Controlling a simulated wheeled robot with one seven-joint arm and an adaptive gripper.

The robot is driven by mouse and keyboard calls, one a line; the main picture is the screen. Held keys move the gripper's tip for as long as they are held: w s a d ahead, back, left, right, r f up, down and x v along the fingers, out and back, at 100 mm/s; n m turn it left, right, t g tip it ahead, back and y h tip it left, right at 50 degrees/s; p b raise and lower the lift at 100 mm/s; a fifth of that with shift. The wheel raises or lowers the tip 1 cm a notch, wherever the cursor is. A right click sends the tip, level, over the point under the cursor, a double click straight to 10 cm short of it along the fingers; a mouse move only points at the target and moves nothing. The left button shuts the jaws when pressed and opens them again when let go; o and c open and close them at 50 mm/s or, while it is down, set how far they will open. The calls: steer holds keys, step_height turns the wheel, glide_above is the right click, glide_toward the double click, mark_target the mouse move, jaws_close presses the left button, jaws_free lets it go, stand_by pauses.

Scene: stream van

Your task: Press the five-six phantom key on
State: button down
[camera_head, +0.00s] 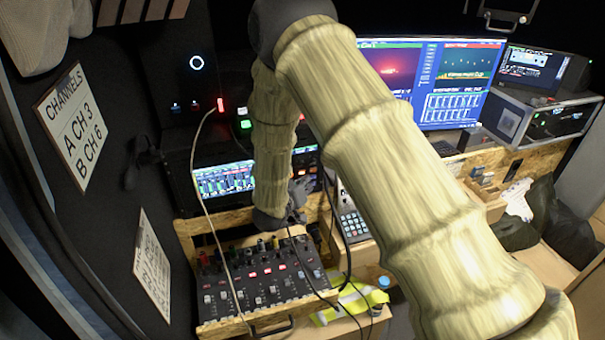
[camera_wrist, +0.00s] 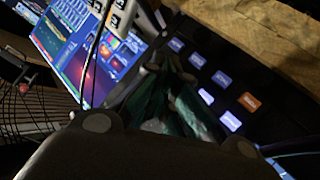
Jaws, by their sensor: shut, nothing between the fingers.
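A dark panel with a row of lit keys (camera_wrist: 221,79) shows in the wrist view. Most keys glow blue-white and one glows orange (camera_wrist: 250,101). Their labels are too small to read, so I cannot tell which is the five-six phantom key. My gripper (camera_wrist: 180,112) is shut and empty in front of this panel; its dark green fingers lie left of the lit keys, and contact cannot be made out. In the head view my gripper (camera_head: 296,204) is partly behind my arm, above the back of the mixer (camera_head: 258,283).
The mixer has several knobs, faders and red-lit keys. A keypad device (camera_head: 352,224) stands right of it. A thin cable (camera_head: 213,225) crosses the mixer, and dark cables hang near my gripper. Lit monitors (camera_head: 450,85) stand behind. A wooden edge (camera_wrist: 275,38) borders the panel.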

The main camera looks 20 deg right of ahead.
steer(key=shift+s+p, duration=0.3)
steer(key=shift+s, duration=2.45)
